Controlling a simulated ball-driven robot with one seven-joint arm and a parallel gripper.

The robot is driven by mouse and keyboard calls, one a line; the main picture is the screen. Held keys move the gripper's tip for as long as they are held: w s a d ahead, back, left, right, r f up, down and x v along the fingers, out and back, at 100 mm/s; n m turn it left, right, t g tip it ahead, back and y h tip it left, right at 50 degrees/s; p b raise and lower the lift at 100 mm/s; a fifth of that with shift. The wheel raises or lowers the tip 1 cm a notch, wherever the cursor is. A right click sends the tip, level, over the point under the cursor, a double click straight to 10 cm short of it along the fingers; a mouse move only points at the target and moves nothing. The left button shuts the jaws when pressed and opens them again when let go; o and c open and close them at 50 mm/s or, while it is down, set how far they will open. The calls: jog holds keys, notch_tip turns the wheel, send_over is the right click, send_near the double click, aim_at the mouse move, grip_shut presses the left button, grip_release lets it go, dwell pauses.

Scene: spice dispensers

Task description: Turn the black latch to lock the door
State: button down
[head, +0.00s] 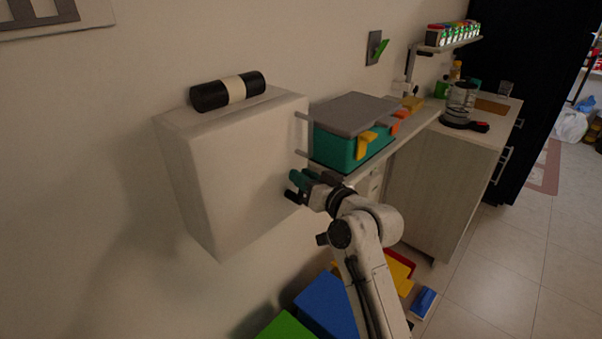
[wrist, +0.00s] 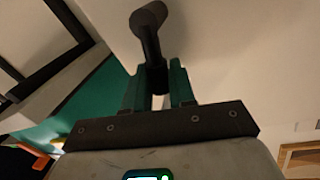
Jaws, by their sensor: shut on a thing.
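The white cabinet (head: 232,165) hangs on the wall, and its door looks closed. The black latch (wrist: 148,32) shows in the wrist view on the white door face, with a round hub and an arm reaching down toward my gripper. My gripper (head: 296,187) is at the lower right of the door in the head view. In the wrist view its green fingers (wrist: 158,84) are shut on the latch's free end, one on each side. In the head view the latch is mostly hidden by the gripper.
A black-and-white roll (head: 234,91) lies on the cabinet top. Blue (head: 325,302) and green (head: 290,326) boxes sit below. Open floor (head: 500,270) lies to the right.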

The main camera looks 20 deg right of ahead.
jog(key=w+d+f+m+g+y+p, duration=0.2)
jog(key=f+m+p, duration=0.3)
jog(key=m, duration=0.7)
jog(key=shift+d+f+m+g+p, duration=0.4)
jog(key=shift+d+p, duration=0.1)
jog(key=shift+d, duration=0.3)
jog(key=shift+s+f, duration=0.1)
jog(key=c, duration=1.1)
grip_release()
jog(key=b+v, duration=0.1)
jog(key=v, duration=0.9)
jog(key=shift+s+d, duration=0.25)
jog(key=shift+s, duration=0.05)
